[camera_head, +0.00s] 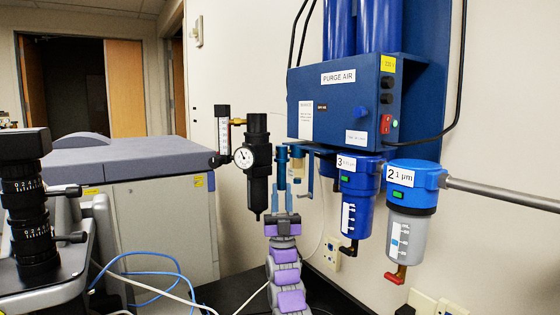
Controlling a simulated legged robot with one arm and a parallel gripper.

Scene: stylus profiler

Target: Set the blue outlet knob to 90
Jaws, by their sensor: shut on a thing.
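A separate small blue knob (360,112) is on the front of the purge air box (335,105).
Filter housings, one blue (361,200) and one grey with a blue top (410,234), hang to the right, with a grey pipe (500,191). A round gauge (243,157) is close on the left. A black microscope-like instrument (30,220) and loose cables (150,275) are further left.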

